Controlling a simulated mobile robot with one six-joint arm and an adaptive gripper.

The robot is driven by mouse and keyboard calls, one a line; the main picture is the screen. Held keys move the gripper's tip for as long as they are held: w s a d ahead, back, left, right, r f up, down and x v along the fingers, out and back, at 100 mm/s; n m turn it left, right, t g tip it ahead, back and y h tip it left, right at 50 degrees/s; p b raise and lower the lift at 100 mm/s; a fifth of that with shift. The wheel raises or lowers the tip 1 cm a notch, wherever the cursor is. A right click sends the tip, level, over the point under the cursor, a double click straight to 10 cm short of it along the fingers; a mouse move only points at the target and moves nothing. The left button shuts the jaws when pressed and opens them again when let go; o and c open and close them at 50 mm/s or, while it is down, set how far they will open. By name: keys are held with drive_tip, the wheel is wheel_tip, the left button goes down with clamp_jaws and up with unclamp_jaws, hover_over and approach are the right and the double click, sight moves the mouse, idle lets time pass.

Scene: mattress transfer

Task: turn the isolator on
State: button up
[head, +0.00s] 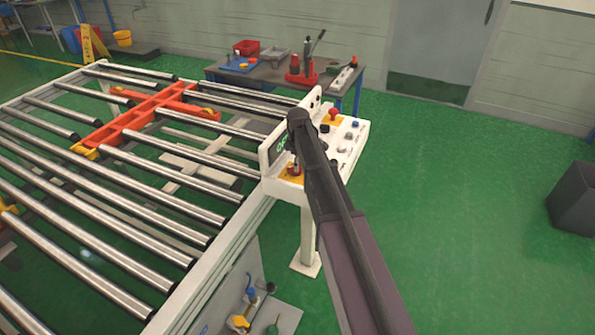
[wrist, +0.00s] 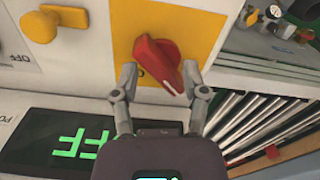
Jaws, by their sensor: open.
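The isolator's red rotary knob (wrist: 158,62) sits on a yellow plate (wrist: 205,30) in the wrist view, its handle slanting down to the right. My gripper (wrist: 160,82) is open, with one finger on each side of the knob's lower part. I cannot tell whether either finger touches it. A dark display (wrist: 30,150) below shows green letters, partly hidden by my gripper, with "FF" readable. In the head view, the white control panel (head: 350,148) stands on a post beside the rollers. My arm covers its middle, and the red knob (head: 293,170) shows at its near end.
A yellow knob (wrist: 52,24) is on the panel left of the isolator in the wrist view. A red button (head: 333,114) is at the panel's far end. The roller conveyor (head: 222,250) lies left, a workbench (head: 262,74) behind.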

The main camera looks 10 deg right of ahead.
drive_tip(key=shift+f+b, duration=0.4)
drive_tip(key=shift+f, duration=0.2)
